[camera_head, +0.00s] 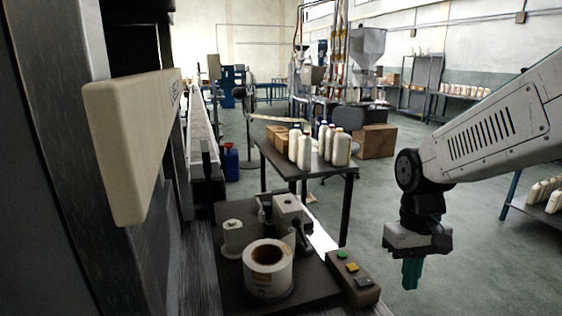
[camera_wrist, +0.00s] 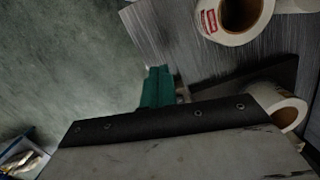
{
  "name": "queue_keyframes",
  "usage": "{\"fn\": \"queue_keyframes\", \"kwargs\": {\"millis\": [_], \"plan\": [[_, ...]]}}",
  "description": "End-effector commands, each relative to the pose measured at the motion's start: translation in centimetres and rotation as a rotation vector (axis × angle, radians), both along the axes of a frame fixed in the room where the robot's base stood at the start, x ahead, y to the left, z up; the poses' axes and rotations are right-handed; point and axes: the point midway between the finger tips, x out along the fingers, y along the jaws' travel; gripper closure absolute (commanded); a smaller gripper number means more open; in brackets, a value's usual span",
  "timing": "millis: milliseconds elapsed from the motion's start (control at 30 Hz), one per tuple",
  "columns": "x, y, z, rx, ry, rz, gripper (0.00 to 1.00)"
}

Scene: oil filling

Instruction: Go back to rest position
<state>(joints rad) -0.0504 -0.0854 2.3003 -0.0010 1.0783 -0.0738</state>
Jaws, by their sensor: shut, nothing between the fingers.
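My gripper (camera_head: 411,274) hangs from my arm at the right of the head view, pointing down over open floor. Its green fingers are shut with nothing between them. The fingers also show in the wrist view (camera_wrist: 157,88), beside the edge of a metal surface. The gripper is to the right of the labelling machine's button box (camera_head: 352,278) and apart from it.
A label roll (camera_head: 268,268) sits on the machine at front centre. A table (camera_head: 300,172) with several white bottles (camera_head: 341,148) stands behind it. A beige panel (camera_head: 130,145) fills the left. Shelves with bottles (camera_head: 545,192) stand at right. Floor around my gripper is clear.

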Motion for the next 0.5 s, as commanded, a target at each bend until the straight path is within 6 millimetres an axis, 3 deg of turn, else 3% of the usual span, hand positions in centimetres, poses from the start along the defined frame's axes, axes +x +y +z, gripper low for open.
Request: {"fn": "queue_keyframes", "kwargs": {"millis": [200,500], "plan": [[-6.6,-0.7,3.4,-0.005,-0.040,-0.062,1.00],[-13.7,-1.4,5.8,-0.003,-0.145,-0.114,1.00]]}}
